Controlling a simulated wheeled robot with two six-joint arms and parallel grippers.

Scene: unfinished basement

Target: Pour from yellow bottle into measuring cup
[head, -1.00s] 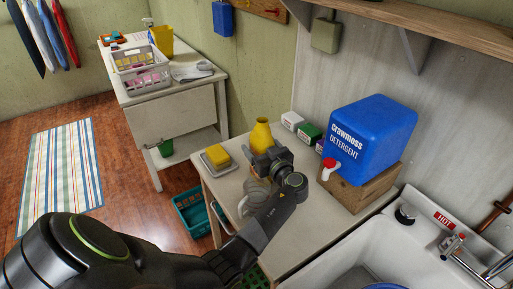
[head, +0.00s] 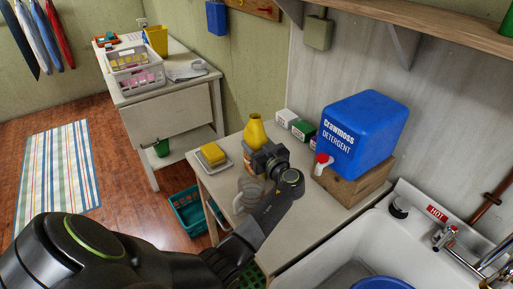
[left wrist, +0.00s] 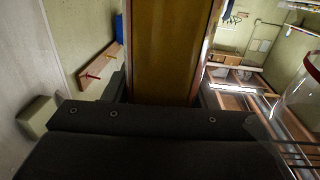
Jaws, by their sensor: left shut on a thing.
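The yellow bottle (head: 255,131) is at the small white table, its neck pointing up. My left gripper (head: 262,157) is shut on it and hides part of its body. In the left wrist view the bottle's brownish-yellow side (left wrist: 172,50) fills the space between the fingers. I cannot tell whether its base touches the table. The clear measuring cup (head: 243,200) stands on the table just in front of the bottle, near the left edge and partly behind my arm. My right gripper is out of view.
A yellow sponge on a tray (head: 213,155) lies left of the bottle. Small boxes (head: 303,131) stand behind. A blue detergent jug (head: 362,135) on a wooden block (head: 355,188) is to the right, beside the sink (head: 350,245). A teal basket (head: 188,208) is on the floor.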

